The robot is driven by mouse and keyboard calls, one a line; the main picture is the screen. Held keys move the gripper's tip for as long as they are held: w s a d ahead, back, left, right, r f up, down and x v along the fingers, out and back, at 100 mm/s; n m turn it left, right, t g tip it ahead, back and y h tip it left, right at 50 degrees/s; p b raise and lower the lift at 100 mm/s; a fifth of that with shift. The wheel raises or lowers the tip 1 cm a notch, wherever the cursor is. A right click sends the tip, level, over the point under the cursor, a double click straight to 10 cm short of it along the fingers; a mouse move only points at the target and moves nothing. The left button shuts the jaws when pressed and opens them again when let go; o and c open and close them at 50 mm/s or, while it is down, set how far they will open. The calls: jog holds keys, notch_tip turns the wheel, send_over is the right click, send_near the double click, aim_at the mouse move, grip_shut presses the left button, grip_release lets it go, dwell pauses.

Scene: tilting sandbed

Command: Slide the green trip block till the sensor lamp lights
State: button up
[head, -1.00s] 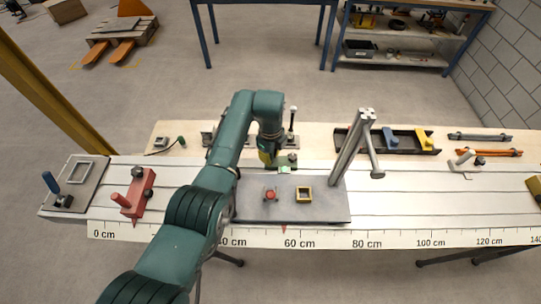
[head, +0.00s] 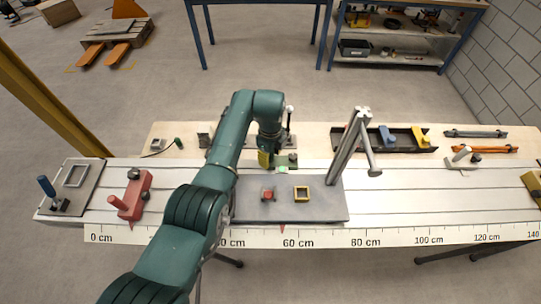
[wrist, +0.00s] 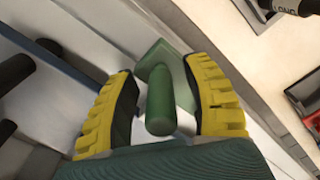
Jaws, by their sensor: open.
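My gripper (head: 266,161) is at the back edge of the rail bed, just behind the grey plate. In the wrist view, its two yellow-padded fingers (wrist: 163,82) are open on either side of the green trip block (wrist: 183,82). The block has a rounded green peg that stands between the fingers. A gap shows on the left of the peg; contact on the right cannot be told. In the head view a green piece (head: 283,159) shows just right of the fingers, partly hidden. I cannot make out a lit sensor lamp.
The grey plate (head: 325,206) carries a red knob (head: 268,195) and a yellow square frame (head: 302,187). A tilted metal post (head: 346,150) stands to the right. A red block (head: 136,190) lies to the left. A black tray (head: 405,149) is at the back right.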

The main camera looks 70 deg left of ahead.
notch_tip(320, 180, up, 12)
jog(key=shift+f, duration=0.1)
dwell(0.6)
